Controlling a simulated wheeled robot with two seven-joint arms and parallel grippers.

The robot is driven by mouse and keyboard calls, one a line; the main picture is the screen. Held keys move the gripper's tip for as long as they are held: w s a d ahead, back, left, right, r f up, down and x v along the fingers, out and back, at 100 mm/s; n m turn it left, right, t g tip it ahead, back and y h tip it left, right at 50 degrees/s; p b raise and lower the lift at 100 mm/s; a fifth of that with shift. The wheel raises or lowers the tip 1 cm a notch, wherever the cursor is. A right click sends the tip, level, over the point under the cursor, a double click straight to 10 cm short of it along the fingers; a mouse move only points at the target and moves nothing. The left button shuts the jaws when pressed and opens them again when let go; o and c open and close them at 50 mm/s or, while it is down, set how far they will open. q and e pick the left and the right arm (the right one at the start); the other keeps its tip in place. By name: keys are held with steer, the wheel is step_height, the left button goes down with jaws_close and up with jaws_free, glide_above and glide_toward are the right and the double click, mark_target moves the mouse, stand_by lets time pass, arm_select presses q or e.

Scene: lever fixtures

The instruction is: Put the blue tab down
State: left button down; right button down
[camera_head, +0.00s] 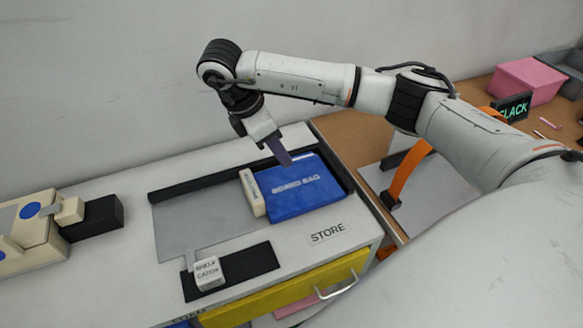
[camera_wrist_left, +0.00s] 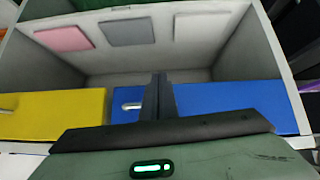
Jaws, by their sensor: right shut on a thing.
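My right gripper (camera_head: 272,138) is above the back edge of a blue box with white lettering (camera_head: 308,196). It is shut on a dark bluish-purple strip, which I take to be the blue tab (camera_head: 280,153). The tab slants down to the right, its lower end at the box's back edge; I cannot tell whether it touches the box. My left gripper (camera_wrist_left: 159,98) is absent from the head view; in the left wrist view its dark fingers are together, with nothing seen between them.
A cream block (camera_head: 252,193) stands left of the blue box. A white catch block (camera_head: 208,273) sits on a black plate in front. A cream fixture with blue discs (camera_head: 22,238) is at the left. The grey panel (camera_head: 195,222) is bare. A yellow drawer front (camera_head: 285,300) is below.

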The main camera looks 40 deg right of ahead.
step_height(320, 180, down, 5)
steer(key=shift+r, duration=0.2)
steer(key=shift+f, duration=1.95)
steer(key=c, duration=1.7)
jaws_free()
steer(key=shift+r, duration=0.1)
steer(key=v, duration=1.1)
steer(key=shift+a+r, duration=0.2)
steer(key=shift+r, duration=0.2)
